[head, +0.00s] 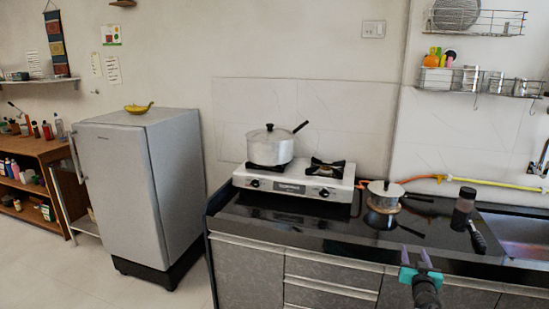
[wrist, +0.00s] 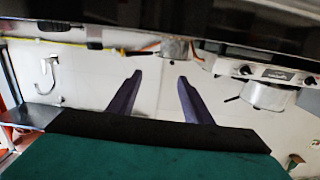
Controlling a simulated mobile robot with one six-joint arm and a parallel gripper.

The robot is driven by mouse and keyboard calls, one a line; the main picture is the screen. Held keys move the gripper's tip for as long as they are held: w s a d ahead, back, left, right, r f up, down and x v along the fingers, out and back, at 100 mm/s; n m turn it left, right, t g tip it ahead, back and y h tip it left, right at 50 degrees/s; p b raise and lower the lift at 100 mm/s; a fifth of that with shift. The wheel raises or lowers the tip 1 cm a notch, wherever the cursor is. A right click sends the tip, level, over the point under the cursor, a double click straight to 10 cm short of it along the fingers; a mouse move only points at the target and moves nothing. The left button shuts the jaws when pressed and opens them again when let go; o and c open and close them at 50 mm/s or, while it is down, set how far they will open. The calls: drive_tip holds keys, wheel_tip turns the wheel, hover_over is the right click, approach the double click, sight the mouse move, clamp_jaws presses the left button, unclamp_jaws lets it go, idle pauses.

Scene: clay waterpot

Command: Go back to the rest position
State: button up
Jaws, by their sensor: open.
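My gripper (head: 415,252) shows at the lower right of the head view, with its teal body in front of the dark counter's front edge. In the wrist view my gripper (wrist: 159,77) has its two dark fingers well apart with nothing between them. It is open and empty. The wrist picture is upside down, with the counter along its top and the wall below. No object touches the fingers in either view.
A dark counter (head: 270,228) holds a gas stove (head: 290,187) with a large pot (head: 270,147), a small pot (head: 383,194) and a dark bottle (head: 463,208). A sink (head: 520,235) is at right. A fridge (head: 120,185) stands left; the floor before it is clear.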

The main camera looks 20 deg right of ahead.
drive_tip(key=w+a+f+y, duration=0.2)
drive_tip(key=w+a+f, duration=0.2)
drive_tip(key=a, duration=0.3)
drive_tip(key=w+a+f+n+y, duration=0.1)
drive_tip(key=w+a+f, duration=0.25)
drive_tip(key=a, duration=0.35)
drive_tip(key=w+a+f+y, duration=0.2)
drive_tip(key=w+a+f, duration=0.1)
drive_tip(key=a+f, duration=0.25)
drive_tip(key=s+a+f+n+g+y, duration=0.15)
drive_tip(key=a+f+g, duration=0.25)
drive_tip(key=a+f, duration=1.3)
drive_tip(key=s+a+f+n+g+y, duration=0.1)
drive_tip(key=s+a+f+g, duration=0.3)
drive_tip(key=s+a+f, duration=0.5)
drive_tip(key=s+a+f+n+g+y, duration=0.1)
drive_tip(key=s+a+f+g, duration=0.35)
drive_tip(key=s+a, duration=0.45)
drive_tip(key=s+a+n+g+y, duration=0.1)
drive_tip(key=s+a+g, duration=0.1)
drive_tip(key=s, duration=0.8)
drive_tip(key=s+a+r+n+g, duration=0.1)
drive_tip(key=s+g, duration=0.4)
drive_tip(key=s, duration=0.5)
drive_tip(key=shift+s+a+n+y, duration=0.35)
drive_tip(key=shift+a+n, duration=0.15)
drive_tip(key=shift+n, duration=0.05)
